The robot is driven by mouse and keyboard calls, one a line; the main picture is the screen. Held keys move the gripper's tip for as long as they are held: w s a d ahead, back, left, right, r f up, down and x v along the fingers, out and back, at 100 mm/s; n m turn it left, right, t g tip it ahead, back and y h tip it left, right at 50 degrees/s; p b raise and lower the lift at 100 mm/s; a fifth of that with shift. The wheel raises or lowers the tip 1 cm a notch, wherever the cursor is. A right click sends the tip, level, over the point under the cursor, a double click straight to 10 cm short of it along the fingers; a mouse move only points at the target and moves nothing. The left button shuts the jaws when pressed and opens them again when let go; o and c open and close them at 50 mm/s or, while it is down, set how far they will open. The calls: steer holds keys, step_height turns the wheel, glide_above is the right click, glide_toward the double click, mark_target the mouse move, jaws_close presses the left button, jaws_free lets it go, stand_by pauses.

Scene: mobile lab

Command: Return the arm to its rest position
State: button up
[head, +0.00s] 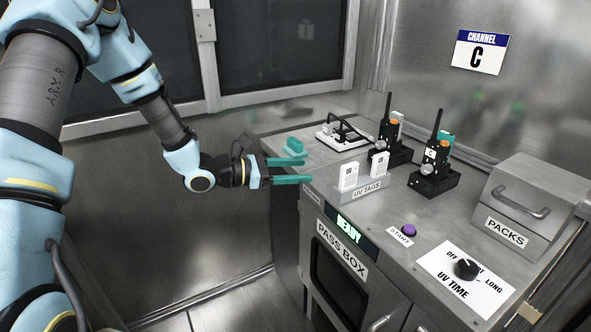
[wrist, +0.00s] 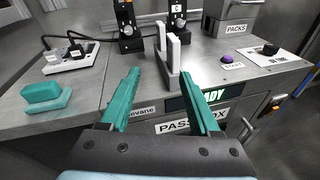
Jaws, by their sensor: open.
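My arm reaches in from the left in the head view, with light blue and grey links. My gripper (head: 290,170) is at the left front edge of the steel counter (head: 345,215). Its two teal fingers are apart with nothing between them. In the wrist view my gripper (wrist: 160,95) is open, and its fingers point over the counter toward the white UV tags (wrist: 170,50). The UV tags stand in their labelled holder (head: 360,190), to the right of the fingers in the head view. I cannot tell the exact gap between fingers and counter.
A teal block (wrist: 42,95) lies on the counter's left part, near a white power strip (head: 340,135). Two radios (head: 435,165) stand in black chargers at the back. A PACKS box (head: 525,195), purple START button (head: 409,230) and UV TIME knob (head: 466,269) are right. The pass box (head: 340,275) reads READY.

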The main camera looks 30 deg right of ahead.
stand_by(0.4)
steer(key=a+r+m+t+y, duration=0.1)
steer(key=a+m+t+y, duration=0.2)
steer(key=a, duration=1.8)
steer(key=a+r+m+t+y, duration=0.2)
steer(key=a+m+y, duration=0.9)
steer(key=a, duration=1.1)
steer(key=shift+r+t+y, duration=0.3)
steer(key=shift+t+y, duration=0.1)
steer(key=shift+y, duration=0.3)
